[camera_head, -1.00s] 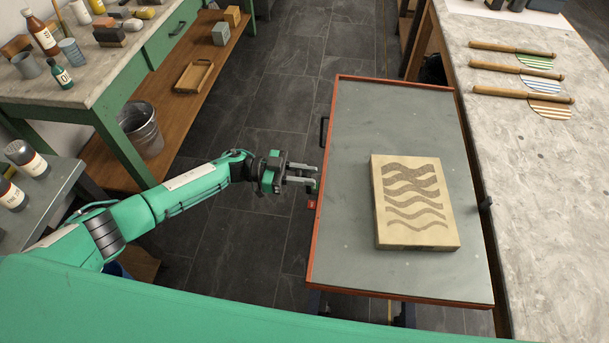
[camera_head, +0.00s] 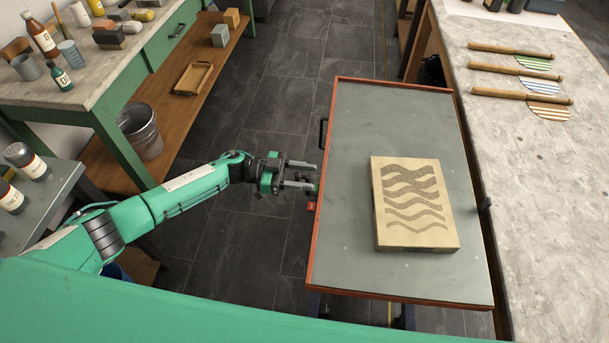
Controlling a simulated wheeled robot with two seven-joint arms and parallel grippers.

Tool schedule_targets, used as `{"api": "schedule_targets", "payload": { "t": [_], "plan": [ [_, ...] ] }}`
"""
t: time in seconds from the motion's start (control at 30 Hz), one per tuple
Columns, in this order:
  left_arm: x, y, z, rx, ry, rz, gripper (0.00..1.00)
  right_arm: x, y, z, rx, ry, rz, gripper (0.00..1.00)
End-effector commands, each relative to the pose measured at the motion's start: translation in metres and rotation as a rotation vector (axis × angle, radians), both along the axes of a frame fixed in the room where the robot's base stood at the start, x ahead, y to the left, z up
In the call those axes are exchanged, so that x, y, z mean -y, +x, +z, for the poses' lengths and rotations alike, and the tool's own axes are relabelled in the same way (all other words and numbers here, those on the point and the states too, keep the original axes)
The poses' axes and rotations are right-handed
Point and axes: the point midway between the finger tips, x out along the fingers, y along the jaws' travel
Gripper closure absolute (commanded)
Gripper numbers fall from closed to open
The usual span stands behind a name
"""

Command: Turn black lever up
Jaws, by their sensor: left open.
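The cart (camera_head: 400,110) has a grey top with an orange-red rim. A small dark part, seemingly the black lever (camera_head: 312,193), is at its left edge just above a red tag (camera_head: 311,206); it is too small to tell its angle. A black handle (camera_head: 323,133) sticks out farther up the same edge. My left gripper (camera_head: 313,176) is open and empty, its fingers pointing right at the cart's left edge. Its lower fingertip is close to the dark part; I cannot tell whether they touch. My right gripper is not in view.
A pale stone with wavy marks (camera_head: 415,232) lies on the cart. A small black part (camera_head: 485,203) is on the cart's right edge. A stone-topped counter (camera_head: 540,200) stands close on the right. Dark floor (camera_head: 250,240) is free left of the cart.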

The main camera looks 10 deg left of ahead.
Motion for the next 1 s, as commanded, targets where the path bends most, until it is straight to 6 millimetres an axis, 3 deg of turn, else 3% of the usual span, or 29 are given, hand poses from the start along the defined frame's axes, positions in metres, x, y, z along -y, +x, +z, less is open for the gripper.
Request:
{"api": "schedule_targets", "payload": {
  "t": [0.2,0.6,0.8,1.0],
  "plan": [
    [-0.036,0.001,-0.003,0.001,0.003,0.003,0.54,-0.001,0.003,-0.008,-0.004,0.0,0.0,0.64],
    [-0.118,0.0,-0.003,0.0,0.002,0.003,0.54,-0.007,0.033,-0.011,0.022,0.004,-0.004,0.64],
    [-0.135,0.0,-0.001,-0.001,0.001,0.002,0.54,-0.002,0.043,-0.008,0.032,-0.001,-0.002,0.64],
    [-0.136,0.0,0.0,0.0,0.0,0.001,0.54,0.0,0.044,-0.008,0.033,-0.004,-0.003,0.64]
  ]
}}
